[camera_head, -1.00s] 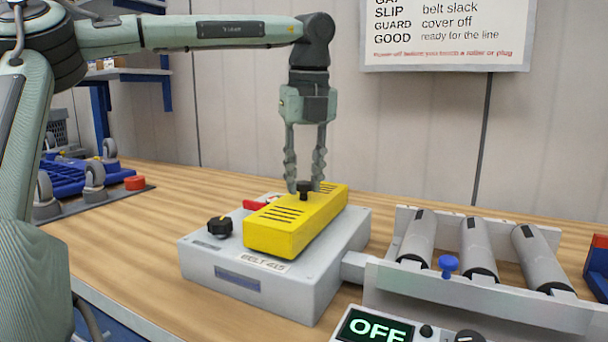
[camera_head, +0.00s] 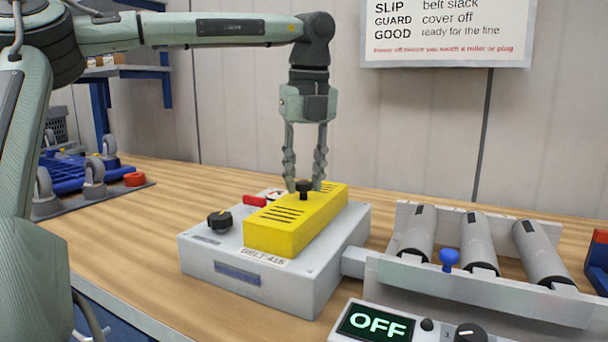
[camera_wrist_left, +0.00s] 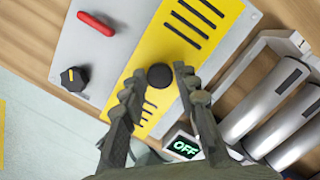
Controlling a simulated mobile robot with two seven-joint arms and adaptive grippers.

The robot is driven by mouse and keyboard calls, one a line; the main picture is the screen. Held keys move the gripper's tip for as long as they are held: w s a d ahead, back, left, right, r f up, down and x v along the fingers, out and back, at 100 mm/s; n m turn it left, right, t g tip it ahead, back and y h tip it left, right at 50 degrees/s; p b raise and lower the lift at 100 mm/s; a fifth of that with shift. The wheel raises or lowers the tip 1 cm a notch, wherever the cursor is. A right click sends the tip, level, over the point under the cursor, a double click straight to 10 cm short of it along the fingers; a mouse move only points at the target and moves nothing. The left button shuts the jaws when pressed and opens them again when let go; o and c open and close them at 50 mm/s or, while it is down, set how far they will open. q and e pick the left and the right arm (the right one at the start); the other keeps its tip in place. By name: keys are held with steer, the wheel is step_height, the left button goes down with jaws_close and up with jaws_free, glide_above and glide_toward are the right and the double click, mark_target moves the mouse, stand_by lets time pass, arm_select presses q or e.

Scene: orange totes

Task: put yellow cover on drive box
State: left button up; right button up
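The yellow cover (camera_head: 290,222), a long slotted block with a black knob (camera_head: 304,188) on top, is over the grey drive box (camera_head: 238,277), which is labelled BELT-415. It lies lengthwise and looks level. It is at or very close to the box's top; I cannot tell whether it rests there. In the left wrist view the knob (camera_wrist_left: 160,76) sits between the fingertips. The box's face under the cover is hidden. My right gripper is out of view.
A red lever (camera_head: 254,201) and a black dial (camera_head: 220,222) stand on the box left of the cover. A roller unit (camera_head: 470,285) with a blue knob adjoins it at right. A control panel (camera_head: 375,324) reads OFF. Blue parts (camera_head: 75,175) lie at far left.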

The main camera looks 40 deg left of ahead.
arm_select(q)
steer(key=o, duration=0.3)
steer(key=shift+o, duration=0.2)
step_height(320, 180, up, 12)
steer(key=d, duration=0.1)
steer(key=shift+s+d, duration=0.3)
steer(key=shift+s, duration=0.15)
stand_by(0.3)
